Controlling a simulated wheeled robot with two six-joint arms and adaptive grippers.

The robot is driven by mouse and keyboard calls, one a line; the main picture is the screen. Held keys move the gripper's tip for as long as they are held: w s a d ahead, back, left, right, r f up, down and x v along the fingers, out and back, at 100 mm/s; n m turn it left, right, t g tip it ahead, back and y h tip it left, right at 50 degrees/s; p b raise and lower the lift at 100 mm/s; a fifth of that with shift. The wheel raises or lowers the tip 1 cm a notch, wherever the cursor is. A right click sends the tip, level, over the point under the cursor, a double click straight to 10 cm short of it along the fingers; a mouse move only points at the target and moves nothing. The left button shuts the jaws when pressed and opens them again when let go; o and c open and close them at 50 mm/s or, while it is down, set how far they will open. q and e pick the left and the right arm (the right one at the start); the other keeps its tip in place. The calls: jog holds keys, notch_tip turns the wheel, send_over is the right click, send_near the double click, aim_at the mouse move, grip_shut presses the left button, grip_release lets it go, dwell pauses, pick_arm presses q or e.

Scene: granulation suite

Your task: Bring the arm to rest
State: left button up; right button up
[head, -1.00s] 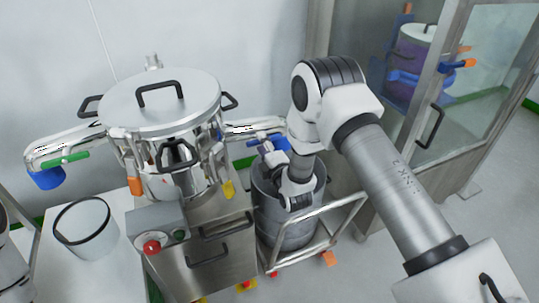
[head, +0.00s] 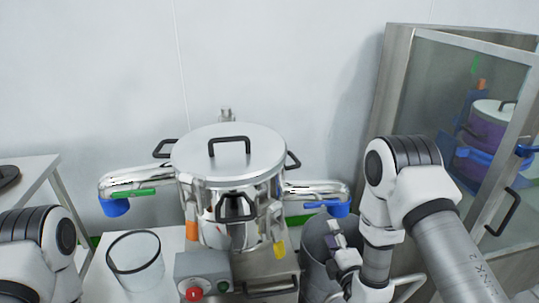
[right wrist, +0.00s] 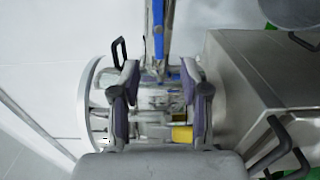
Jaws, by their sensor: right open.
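My right arm comes in from the right in the head view, bent at the elbow, with its forearm pointing down. Its gripper (head: 340,244) is over or in front of a grey drum (head: 314,262); I cannot tell the exact gap. In the right wrist view the two fingers of this gripper (right wrist: 160,103) stand apart with nothing held between them. The steel machine shows beyond them. Of my left arm, only links show at the lower left of the head view; its gripper is out of the picture.
The steel machine with a round lid (head: 228,150) and side pipes stands left of my right arm. A clear container (head: 135,262) sits on a white table at left. A glass-doored cabinet (head: 392,100) stands close on the right.

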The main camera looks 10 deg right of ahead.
jog(key=s+f+m+g+p, duration=0.3)
jog(key=s+m+g, duration=0.3)
jog(key=s, duration=0.4)
jog(key=s+a+f+m+g+p, duration=0.1)
jog(key=s+f+m+g+p, duration=0.2)
jog(key=s, duration=0.8)
jog(key=s+a+f+m+g+p, duration=0.1)
jog(key=s+f+m+g+p, duration=0.2)
jog(key=s+f+m+g, duration=0.3)
jog(key=s+m+g, duration=0.3)
jog(key=s, duration=0.1)
jog(key=shift+s+a+y+p, duration=0.15)
jog(key=shift+s+y+p, duration=0.15)
jog(key=shift+s, duration=0.05)
